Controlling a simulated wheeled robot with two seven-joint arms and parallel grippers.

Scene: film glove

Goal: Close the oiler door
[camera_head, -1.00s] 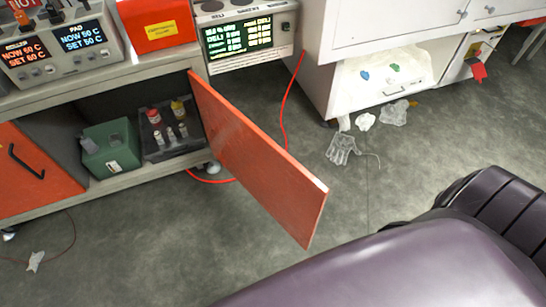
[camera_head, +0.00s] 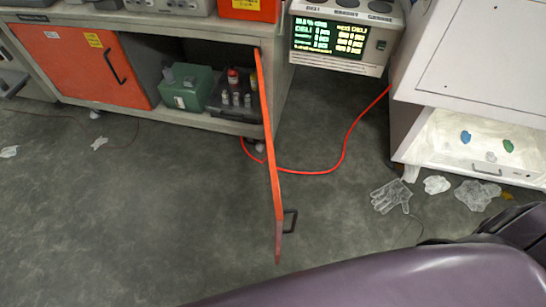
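The orange cabinet door (camera_head: 268,150) stands wide open, seen nearly edge-on, hinged at the right side of the cabinet opening and swung out toward me. Its black handle (camera_head: 290,221) shows on the right face near its free end. Inside the open cabinet (camera_head: 205,122) are a green box (camera_head: 187,88) and a dark tray (camera_head: 236,112) with several small bottles. A second orange door (camera_head: 95,65) to the left is shut, with a black handle. Neither of my grippers is in view.
A purple rounded surface (camera_head: 400,280) fills the lower right. A red cable (camera_head: 335,165) runs over the floor right of the door. Clear gloves (camera_head: 391,196) and crumpled film lie by the white cabinet (camera_head: 480,60). The floor left of the door is mostly clear.

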